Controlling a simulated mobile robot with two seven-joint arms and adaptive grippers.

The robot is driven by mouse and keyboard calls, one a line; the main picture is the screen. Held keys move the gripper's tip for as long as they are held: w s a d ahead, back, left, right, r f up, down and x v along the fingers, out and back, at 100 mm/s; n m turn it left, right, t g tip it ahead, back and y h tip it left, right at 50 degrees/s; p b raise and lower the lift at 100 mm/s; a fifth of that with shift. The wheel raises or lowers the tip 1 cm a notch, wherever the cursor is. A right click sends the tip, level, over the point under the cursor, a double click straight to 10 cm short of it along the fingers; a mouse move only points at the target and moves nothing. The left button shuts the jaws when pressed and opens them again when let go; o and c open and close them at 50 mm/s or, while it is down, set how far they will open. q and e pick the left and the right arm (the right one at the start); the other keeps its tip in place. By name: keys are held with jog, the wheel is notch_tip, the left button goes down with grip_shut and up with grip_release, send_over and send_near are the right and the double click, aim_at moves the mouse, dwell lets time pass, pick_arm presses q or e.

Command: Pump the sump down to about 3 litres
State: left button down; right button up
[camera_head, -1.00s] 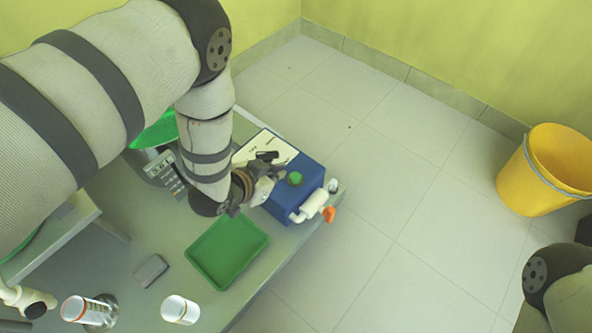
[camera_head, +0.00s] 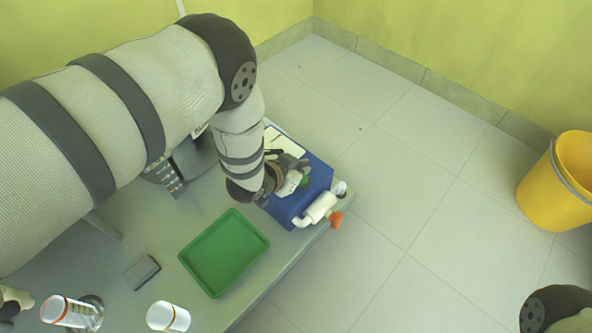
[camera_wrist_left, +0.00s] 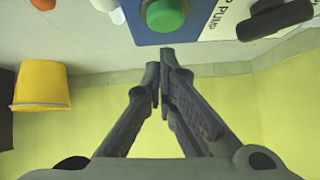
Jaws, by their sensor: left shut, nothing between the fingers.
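The blue pump box (camera_head: 284,209) stands at the table's right edge, with a white top label (camera_head: 287,140) and white pipe fitting (camera_head: 318,208). Its green button (camera_head: 304,182) is partly hidden behind my left gripper (camera_head: 291,178) in the head view. In the left wrist view, the green button (camera_wrist_left: 165,14), the label reading "PUMP" (camera_wrist_left: 228,20) and a black knob (camera_wrist_left: 275,18) show at the top. My left gripper's fingers (camera_wrist_left: 160,75) are shut and empty, close to the button; contact cannot be told. No sump level is readable.
A green tray (camera_head: 222,252) lies left of the pump box. A dark grey block (camera_head: 141,272) and two white-capped or glass cylinders (camera_head: 168,316) are at the table's front. A yellow bucket (camera_head: 556,192) stands on the floor at right. The floor between is clear.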

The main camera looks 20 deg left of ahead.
pick_arm(q)
jog(key=shift+w+a+f+b, duration=0.1)
jog(key=shift+f+b, duration=0.25)
jog(key=shift+f, duration=0.85)
pick_arm(e)
jog(key=shift+s+f, duration=0.25)
jog(key=shift+f, duration=0.15)
